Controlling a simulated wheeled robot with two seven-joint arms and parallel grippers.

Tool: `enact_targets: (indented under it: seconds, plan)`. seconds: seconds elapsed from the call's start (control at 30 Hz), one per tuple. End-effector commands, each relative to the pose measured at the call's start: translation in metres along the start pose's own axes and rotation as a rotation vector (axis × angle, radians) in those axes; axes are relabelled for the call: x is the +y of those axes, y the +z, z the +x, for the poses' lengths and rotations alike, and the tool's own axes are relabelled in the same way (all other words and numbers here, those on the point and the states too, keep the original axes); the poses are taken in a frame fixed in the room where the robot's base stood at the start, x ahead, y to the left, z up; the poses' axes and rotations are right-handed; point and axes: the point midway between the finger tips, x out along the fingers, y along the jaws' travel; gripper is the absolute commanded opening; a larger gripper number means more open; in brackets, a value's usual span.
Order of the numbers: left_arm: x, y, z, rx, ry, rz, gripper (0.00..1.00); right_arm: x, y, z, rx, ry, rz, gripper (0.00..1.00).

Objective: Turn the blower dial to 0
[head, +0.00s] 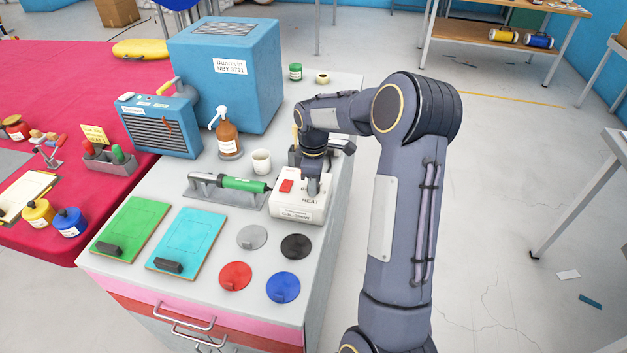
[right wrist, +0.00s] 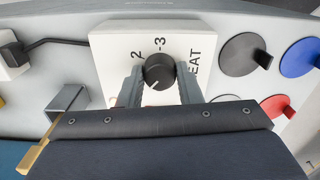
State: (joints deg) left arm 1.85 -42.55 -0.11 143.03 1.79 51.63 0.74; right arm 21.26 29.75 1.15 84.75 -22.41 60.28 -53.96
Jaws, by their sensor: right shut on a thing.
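The blower dial (right wrist: 159,71) is a round black knob on a white control box (head: 297,209); the box also shows in the right wrist view (right wrist: 110,48). My right gripper (right wrist: 160,80) is shut on the dial, one finger on each side. A pale mark on the knob points towards the lower left of the picture. The figures 2 and 3 and part of the word HEAT show around it; a 0 cannot be made out. In the head view my right gripper (head: 313,187) reaches down onto the box and hides the dial. My left gripper is not in view.
A red switch (head: 286,186) sits on the box beside my gripper. A green-handled tool (head: 245,184) lies in its holder just left. Coloured discs, including a black one (head: 296,246), lie in front.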

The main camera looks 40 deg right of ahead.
Motion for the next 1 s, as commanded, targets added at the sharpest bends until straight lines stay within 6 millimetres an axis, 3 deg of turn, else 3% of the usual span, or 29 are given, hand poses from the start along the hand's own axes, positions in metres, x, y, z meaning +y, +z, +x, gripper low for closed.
enact_targets:
  seconds: [0.6,1.0]
  plan:
    - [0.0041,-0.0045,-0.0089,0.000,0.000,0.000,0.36,0.0010,-0.0007,-0.0018,0.002,0.005,-0.533,0.09]
    - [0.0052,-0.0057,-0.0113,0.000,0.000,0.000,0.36,0.0010,-0.0006,-0.0014,0.002,0.005,-0.690,0.09]
